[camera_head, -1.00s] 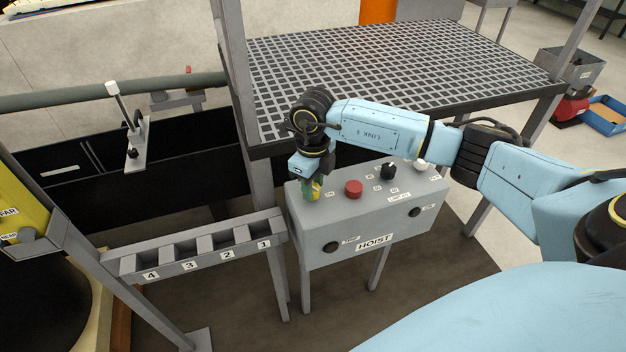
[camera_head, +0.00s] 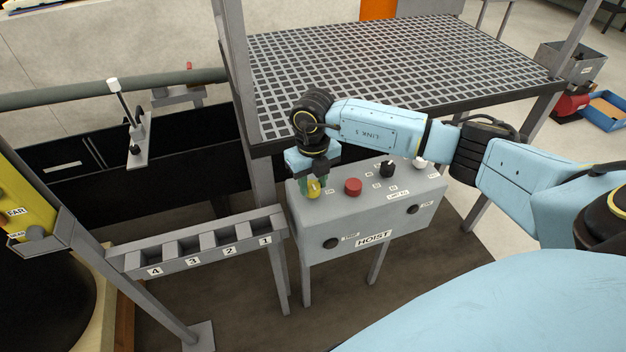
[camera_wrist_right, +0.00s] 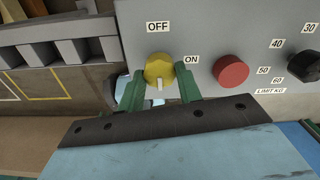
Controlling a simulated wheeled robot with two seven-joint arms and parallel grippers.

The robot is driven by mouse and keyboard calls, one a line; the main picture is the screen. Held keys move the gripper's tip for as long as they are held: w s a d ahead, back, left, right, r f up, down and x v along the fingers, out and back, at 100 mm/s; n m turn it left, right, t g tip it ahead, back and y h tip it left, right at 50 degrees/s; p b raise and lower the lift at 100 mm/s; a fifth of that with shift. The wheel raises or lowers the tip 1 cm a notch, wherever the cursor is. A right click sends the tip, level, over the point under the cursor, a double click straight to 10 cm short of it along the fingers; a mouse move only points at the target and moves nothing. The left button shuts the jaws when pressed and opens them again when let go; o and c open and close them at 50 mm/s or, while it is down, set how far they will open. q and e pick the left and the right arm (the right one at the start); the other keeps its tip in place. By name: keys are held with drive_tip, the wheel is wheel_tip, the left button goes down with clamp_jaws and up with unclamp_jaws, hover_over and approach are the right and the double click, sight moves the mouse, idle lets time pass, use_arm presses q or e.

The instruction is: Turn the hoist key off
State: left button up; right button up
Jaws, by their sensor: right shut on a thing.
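The hoist key is a round yellow knob (camera_wrist_right: 158,68) at the left end of the grey hoist box's top; it also shows in the head view (camera_head: 314,191). A pale bar on it lies roughly upright in the wrist view, in line with the OFF label (camera_wrist_right: 158,27) above. The ON label (camera_wrist_right: 191,60) is to its right. My right gripper (camera_head: 311,188) comes down from above, shut on the yellow knob. In the wrist view its green fingers (camera_wrist_right: 159,82) stand on either side of it. Finger contact is partly hidden. My left gripper is not in view.
A red button (camera_head: 353,186) and a black dial (camera_head: 388,171) sit right of the key on the hoist box (camera_head: 375,220). A numbered slot rack (camera_head: 200,250) stands to the left. A grating platform (camera_head: 400,60) lies behind the arm.

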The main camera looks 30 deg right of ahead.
sight(313, 185)
drive_tip(key=o, duration=1)
wheel_tip(313, 185, up, 14)
drive_tip(key=shift+f, duration=0.25)
idle(0.3)
